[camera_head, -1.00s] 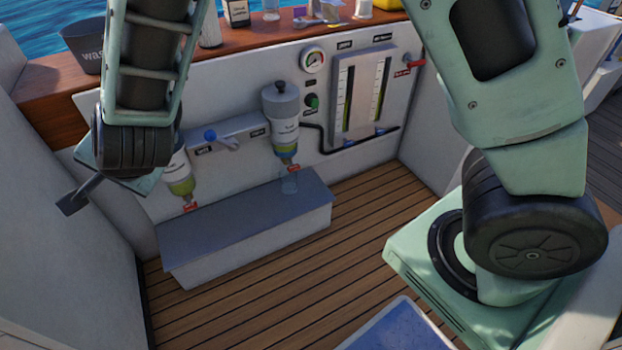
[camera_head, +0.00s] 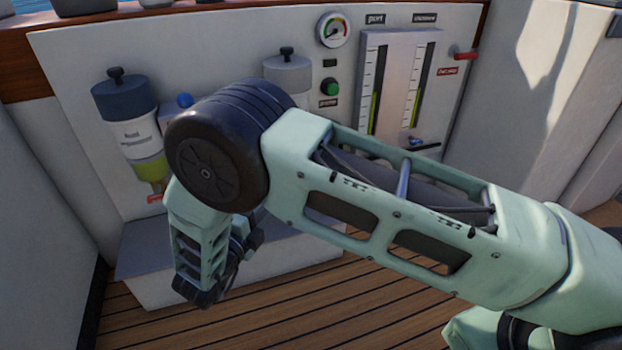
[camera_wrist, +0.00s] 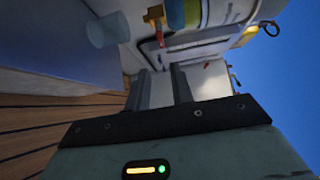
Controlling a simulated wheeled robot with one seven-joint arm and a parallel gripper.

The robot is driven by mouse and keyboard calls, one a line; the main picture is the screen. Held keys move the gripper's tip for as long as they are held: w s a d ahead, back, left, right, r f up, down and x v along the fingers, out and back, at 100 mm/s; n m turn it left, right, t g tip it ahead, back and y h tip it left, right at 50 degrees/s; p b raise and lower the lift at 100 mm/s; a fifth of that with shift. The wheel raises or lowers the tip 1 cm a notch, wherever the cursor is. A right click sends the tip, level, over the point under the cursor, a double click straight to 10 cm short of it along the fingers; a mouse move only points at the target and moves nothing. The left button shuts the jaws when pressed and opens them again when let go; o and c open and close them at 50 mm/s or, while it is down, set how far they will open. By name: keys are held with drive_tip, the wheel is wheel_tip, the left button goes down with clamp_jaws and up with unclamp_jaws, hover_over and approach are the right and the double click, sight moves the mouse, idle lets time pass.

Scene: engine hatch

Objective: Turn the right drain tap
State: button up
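The right filter (camera_head: 288,75) stands on the far wall, its lower part hidden behind my arm in the head view. The right drain tap is hidden there. In the wrist view, a brass tap with a red handle (camera_wrist: 159,38) shows at the top, below a filter bowl (camera_wrist: 183,14); it appears to be the right one. A clear cup (camera_wrist: 108,30) is beside it. My gripper (camera_wrist: 160,70) is open and empty, its fingers apart from the red handle. The left filter (camera_head: 130,125) has a red tap handle (camera_head: 155,197) beneath it.
A grey-topped box (camera_head: 150,250) stands under the filters. A gauge (camera_head: 333,30), green button (camera_head: 330,86), level panel (camera_head: 395,90) and red lever (camera_head: 466,55) are on the wall to the right. Wooden floor (camera_head: 340,300) is clear in front.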

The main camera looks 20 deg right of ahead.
drive_tip(key=b+x, duration=0.7)
drive_tip(key=x, duration=0.9)
drive_tip(key=shift+w+d+f, duration=0.15)
drive_tip(key=shift+w+d, duration=0.05)
drive_tip(key=shift+d, duration=0.05)
drive_tip(key=shift+w+d, duration=0.3)
drive_tip(key=shift+d, duration=0.05)
clamp_jaws()
